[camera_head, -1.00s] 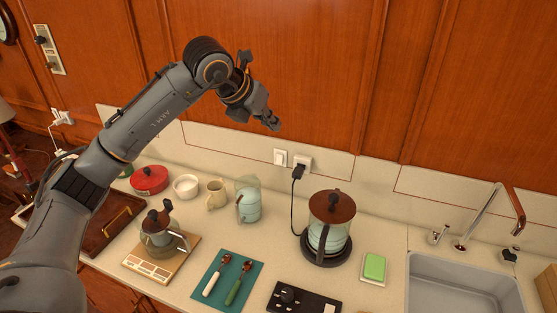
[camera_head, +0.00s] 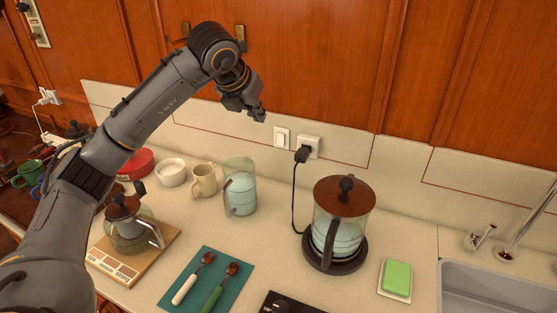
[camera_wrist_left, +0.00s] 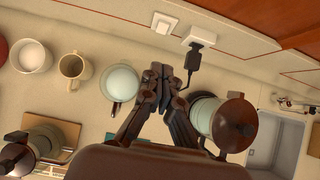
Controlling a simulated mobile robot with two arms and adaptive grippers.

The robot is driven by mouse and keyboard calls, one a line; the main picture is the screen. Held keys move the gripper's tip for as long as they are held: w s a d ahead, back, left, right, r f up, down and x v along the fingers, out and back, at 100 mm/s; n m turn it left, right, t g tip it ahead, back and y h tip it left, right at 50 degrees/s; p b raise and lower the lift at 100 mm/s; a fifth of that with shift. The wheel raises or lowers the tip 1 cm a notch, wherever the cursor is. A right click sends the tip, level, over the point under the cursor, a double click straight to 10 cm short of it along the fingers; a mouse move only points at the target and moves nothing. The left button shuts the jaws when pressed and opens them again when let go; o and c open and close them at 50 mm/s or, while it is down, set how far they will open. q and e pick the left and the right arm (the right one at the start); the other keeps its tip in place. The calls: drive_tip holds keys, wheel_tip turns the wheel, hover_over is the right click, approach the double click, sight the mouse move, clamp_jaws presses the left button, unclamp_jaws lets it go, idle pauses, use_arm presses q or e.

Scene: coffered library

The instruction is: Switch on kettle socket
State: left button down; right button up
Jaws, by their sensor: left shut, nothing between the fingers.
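The kettle (camera_head: 343,215), glass with a brown lid and dark handle, stands on its round black base on the counter. Its black cord rises to a black plug (camera_head: 302,154) in the white wall socket (camera_head: 311,142). A white switch plate (camera_head: 281,137) sits just left of the socket on the backsplash. My left gripper (camera_head: 260,116) is shut and empty, above and left of the switch plate and apart from it. In the left wrist view the switch plate (camera_wrist_left: 164,23) and socket (camera_wrist_left: 199,36) lie beyond my fingertips (camera_wrist_left: 158,72). My right gripper is not in view.
A glass pitcher (camera_head: 241,188), a beige mug (camera_head: 204,180) and a white bowl (camera_head: 171,172) stand left along the wall. A glass pot (camera_head: 127,226) sits on a board. Spoons lie on a teal mat (camera_head: 224,262). A green sponge (camera_head: 397,278) and sink (camera_head: 490,285) are at right.

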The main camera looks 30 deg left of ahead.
use_arm(q)
wheel_tip(320, 180, down, 5)
drive_tip(key=b, duration=0.3)
drive_tip(key=p, duration=0.2)
approach(279, 146)
wheel_tip(279, 146, down, 4)
drive_tip(key=shift+w+f+p, duration=0.3)
drive_tip(key=shift+w, duration=0.55)
drive_tip(key=shift+w+f+p, duration=0.25)
drive_tip(key=shift+w+f, duration=0.1)
drive_tip(key=shift+w, duration=0.55)
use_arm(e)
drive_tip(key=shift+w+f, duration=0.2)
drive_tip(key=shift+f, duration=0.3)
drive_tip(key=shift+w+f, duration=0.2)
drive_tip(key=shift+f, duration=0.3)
use_arm(q)
drive_tip(key=b, duration=0.3)
drive_tip(key=t+b, duration=0.1)
drive_tip(key=b, duration=0.2)
drive_tip(key=shift+w+f+t, duration=0.2)
drive_tip(key=shift+f+t, duration=0.1)
drive_tip(key=shift+r, duration=0.1)
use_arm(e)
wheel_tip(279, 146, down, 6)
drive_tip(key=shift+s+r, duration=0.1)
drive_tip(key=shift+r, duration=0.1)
